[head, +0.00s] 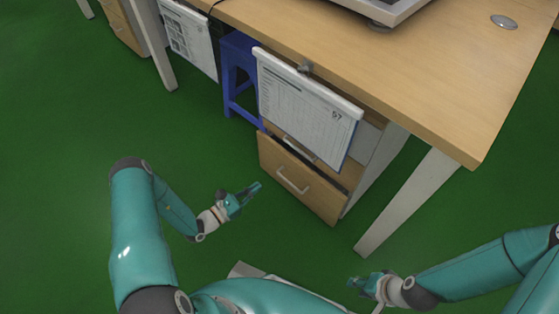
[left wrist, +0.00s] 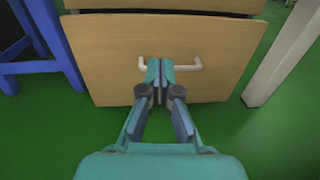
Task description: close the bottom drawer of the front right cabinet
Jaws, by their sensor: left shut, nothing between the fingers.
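The bottom drawer (head: 300,185) of the wooden cabinet under the desk stands pulled out, with a dark gap above its front. Its front has a pale bar handle (head: 292,181). In the left wrist view the drawer front (left wrist: 110,60) fills the upper middle, with the handle (left wrist: 190,66) behind my fingertips. My left gripper (head: 257,186) is shut and empty, pointing at the drawer front from its left; the wrist view cannot show clearly whether it touches. My right gripper (head: 354,281) is low at the right, away from the cabinet; its fingers are too small to judge.
A clipboard (head: 305,110) hangs from the desk edge, covering part of the upper drawer. A blue stool (head: 238,70) stands left of the cabinet. A pale desk leg (head: 410,200) stands to the right. Green floor (head: 60,190) is free at left.

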